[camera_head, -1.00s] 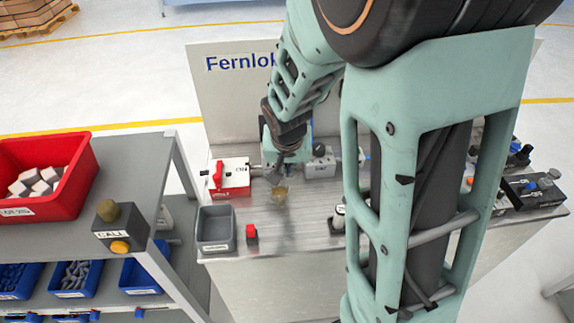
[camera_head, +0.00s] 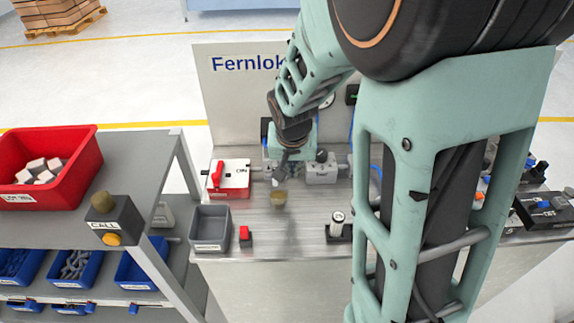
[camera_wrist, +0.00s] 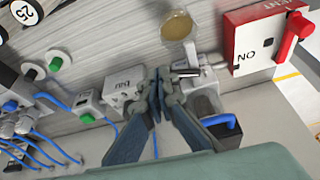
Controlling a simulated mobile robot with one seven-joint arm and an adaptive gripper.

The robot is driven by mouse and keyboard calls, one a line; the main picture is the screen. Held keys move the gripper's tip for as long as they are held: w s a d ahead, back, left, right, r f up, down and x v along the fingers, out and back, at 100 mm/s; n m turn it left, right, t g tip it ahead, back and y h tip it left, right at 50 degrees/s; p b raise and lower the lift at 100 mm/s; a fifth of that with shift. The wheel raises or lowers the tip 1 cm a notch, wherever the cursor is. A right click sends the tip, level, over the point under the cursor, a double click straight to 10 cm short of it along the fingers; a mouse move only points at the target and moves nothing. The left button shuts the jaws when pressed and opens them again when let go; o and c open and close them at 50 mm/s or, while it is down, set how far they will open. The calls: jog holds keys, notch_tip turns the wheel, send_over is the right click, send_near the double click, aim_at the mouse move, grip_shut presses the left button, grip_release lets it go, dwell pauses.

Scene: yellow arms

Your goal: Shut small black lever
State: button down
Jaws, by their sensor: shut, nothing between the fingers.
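My gripper (camera_wrist: 157,98) is shut and empty; its dark fingers show in the middle of the wrist view. In the head view my gripper (camera_head: 281,174) is low over the back of the bench, between the red-and-white switch box and a small grey box (camera_head: 322,171). The same grey box (camera_wrist: 124,86), with ON-like lettering, is just left of the fingers in the wrist view. A dark knob or lever end (camera_head: 321,156) shows at its back in the head view. I cannot tell whether it is the small black lever, or whether the fingers touch it.
The red-and-white box (camera_head: 229,179) with a red lever stands left. A grey fitting (camera_wrist: 205,98) with a black-and-blue part (camera_wrist: 222,127) is close right of my fingers.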

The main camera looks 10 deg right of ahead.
jog(key=shift+w+d+b, duration=0.3)
jog(key=shift+w+d, duration=0.1)
jog(key=shift+a, duration=0.1)
jog(key=shift+s+a, duration=0.1)
jog(key=shift+a, duration=0.6)
